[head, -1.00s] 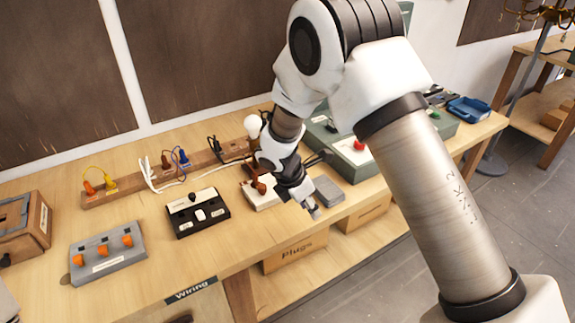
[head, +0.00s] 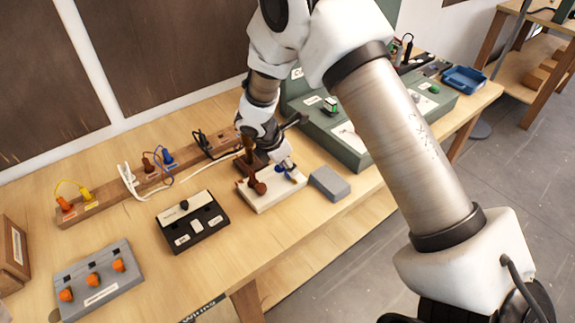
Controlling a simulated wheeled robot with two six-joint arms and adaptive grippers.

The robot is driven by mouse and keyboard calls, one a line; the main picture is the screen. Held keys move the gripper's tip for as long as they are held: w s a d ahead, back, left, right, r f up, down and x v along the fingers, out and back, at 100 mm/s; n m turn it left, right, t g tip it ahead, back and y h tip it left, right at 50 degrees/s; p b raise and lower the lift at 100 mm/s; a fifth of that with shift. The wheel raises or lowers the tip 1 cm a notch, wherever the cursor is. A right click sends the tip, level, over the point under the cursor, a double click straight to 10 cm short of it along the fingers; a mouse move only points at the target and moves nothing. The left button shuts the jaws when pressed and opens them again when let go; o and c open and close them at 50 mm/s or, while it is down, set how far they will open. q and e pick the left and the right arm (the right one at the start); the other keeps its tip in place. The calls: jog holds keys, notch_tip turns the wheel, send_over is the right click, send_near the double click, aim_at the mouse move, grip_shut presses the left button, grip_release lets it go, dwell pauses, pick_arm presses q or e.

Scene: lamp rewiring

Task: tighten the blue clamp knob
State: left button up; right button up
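A small blue knob (head: 281,169) shows on the white base block (head: 265,203), partly covered by my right gripper. A brown knob (head: 260,188) stands on the same block, to the left of the blue one. My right gripper (head: 288,164) points down over the right part of the block, with its fingertips at or very near the blue knob. I cannot tell whether they touch it or how far apart the fingers are. My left gripper is not in view.
A grey block (head: 329,183) lies just right of the white base. A black switch box (head: 192,222) and a grey box with orange knobs (head: 98,281) stand to the left. A wooden strip with plugs (head: 105,201) runs behind. A green panel (head: 357,147) is at right.

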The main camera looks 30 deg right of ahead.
jog(key=f, duration=0.1)
jog(key=w+d+f, duration=0.1)
jog(key=shift+f, duration=0.35)
jog(key=shift+s+r, duration=0.2)
jog(key=shift+c, duration=0.4)
jog(key=c, duration=0.6)
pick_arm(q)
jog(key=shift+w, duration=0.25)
pick_arm(e)
jog(key=shift+a, duration=0.1)
grip_shut()
